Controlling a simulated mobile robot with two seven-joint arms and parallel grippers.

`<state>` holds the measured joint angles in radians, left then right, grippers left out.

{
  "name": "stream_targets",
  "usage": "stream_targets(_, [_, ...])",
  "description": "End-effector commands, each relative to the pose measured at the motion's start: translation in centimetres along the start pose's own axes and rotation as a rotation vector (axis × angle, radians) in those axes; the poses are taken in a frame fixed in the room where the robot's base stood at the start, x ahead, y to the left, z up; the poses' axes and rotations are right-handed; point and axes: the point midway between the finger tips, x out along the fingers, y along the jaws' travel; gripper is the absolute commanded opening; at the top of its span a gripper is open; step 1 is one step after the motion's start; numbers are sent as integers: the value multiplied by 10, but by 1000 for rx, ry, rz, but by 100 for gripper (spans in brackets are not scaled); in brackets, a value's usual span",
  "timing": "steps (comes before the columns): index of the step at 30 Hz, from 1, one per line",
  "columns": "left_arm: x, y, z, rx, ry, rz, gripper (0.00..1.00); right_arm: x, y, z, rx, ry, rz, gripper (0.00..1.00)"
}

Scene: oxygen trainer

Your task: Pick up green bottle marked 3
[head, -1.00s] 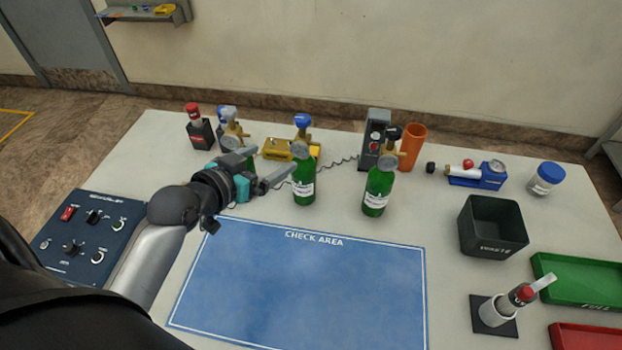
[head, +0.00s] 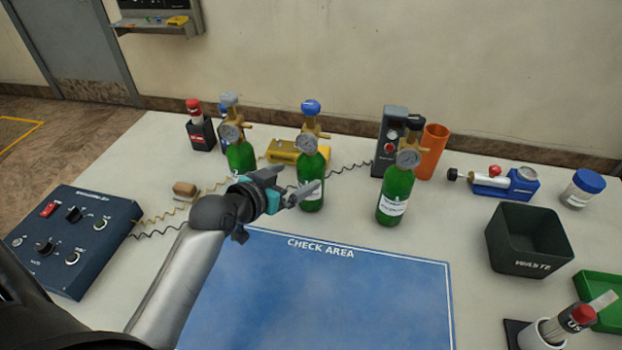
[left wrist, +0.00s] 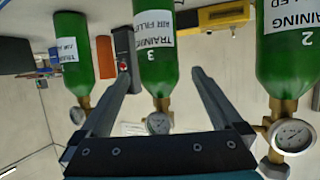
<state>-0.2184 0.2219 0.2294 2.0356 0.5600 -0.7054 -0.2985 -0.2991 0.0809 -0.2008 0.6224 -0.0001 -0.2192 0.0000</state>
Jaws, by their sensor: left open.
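The green bottle marked 3 (head: 311,165) stands upright in the middle of the row of three, with a gauge and a blue-topped valve. In the left wrist view, which looks upside down, this bottle (left wrist: 155,62) shows its "3" label between my fingers. My left gripper (head: 299,184) is open, just in front of the bottle's lower body; its fingers (left wrist: 160,76) point at it and hold nothing. Whether the fingertips reach beside the bottle is unclear. The bottle marked 2 (head: 240,156) stands to the left. Another green bottle (head: 396,192) stands to the right. My right gripper is out of view.
Behind the bottles are a yellow device (head: 284,150), a dark grey box (head: 388,133) and an orange cup (head: 433,150). A waste bin (head: 528,240) stands at right, a control box (head: 72,240) at left. The blue check area (head: 330,300) in front is clear.

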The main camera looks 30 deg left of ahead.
Motion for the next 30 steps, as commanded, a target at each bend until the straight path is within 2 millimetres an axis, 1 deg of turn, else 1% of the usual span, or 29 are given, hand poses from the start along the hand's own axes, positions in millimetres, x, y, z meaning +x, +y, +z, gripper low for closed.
stream_targets(1, [10, 0, 1, -3, 2, 0, 100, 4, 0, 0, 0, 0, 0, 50])
stream_targets(6, [33, 0, 1, -2, 1, -1, 100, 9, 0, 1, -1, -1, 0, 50])
stream_targets(9, [41, 0, 0, -1, 0, 0, 100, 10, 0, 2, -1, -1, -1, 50])
stream_targets(14, [47, 0, 0, 0, 0, 0, 100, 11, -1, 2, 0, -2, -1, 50])
stream_targets(17, [56, 2, 0, -3, 0, 0, 100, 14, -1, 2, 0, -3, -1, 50])
stream_targets(24, [87, 3, -1, -2, 0, 0, 100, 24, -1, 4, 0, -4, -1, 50])
stream_targets(27, [94, 2, -1, -1, -1, -1, 100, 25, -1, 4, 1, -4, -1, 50])
stream_targets(30, [97, 2, -2, 0, -1, -1, 100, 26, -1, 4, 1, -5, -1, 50])
